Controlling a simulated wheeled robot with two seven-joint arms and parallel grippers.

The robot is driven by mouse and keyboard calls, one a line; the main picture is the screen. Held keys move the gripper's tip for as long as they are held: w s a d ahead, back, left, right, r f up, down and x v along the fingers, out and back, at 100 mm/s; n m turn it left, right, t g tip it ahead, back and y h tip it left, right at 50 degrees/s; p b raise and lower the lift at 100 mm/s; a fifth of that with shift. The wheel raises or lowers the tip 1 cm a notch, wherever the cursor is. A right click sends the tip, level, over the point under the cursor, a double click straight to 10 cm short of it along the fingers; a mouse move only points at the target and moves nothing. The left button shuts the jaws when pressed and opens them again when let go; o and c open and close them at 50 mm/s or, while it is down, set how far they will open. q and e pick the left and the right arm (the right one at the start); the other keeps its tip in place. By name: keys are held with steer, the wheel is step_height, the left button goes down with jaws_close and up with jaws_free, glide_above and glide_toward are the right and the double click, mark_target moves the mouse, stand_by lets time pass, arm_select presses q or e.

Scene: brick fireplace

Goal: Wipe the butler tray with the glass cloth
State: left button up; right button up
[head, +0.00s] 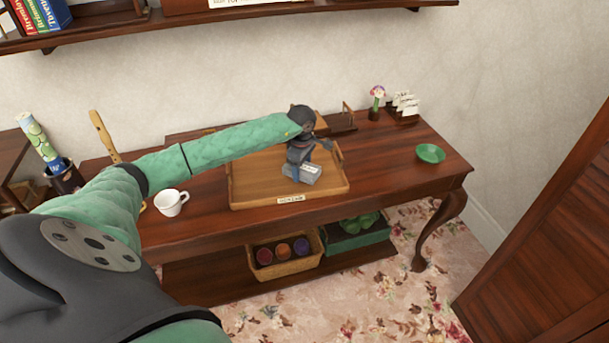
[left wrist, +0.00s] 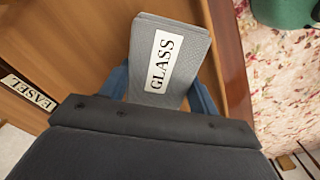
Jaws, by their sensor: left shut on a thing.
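The butler tray (head: 255,187) is a wooden tray with raised edges and a label on its front, lying on the dark table. My left gripper (head: 299,163) reaches over the right part of the tray and points down. It is shut on the glass cloth (head: 308,178), a folded grey cloth. In the left wrist view the cloth (left wrist: 178,88) shows its white GLASS label between the two blue-grey fingers (left wrist: 160,98). The cloth is at or just above the tray floor; I cannot tell whether it touches. My right gripper is not in view.
A white mug (head: 171,203) stands left of the tray. A green dish (head: 430,153) lies to the right on free tabletop. A flower vase (head: 376,103) and a card holder (head: 402,108) stand at the back right. A basket (head: 285,262) sits on the lower shelf.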

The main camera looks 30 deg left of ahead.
arm_select(q)
steer(key=shift+w+r, duration=0.1)
steer(key=shift+r, duration=0.45)
step_height(320, 180, up, 2)
steer(key=shift+r, duration=0.45)
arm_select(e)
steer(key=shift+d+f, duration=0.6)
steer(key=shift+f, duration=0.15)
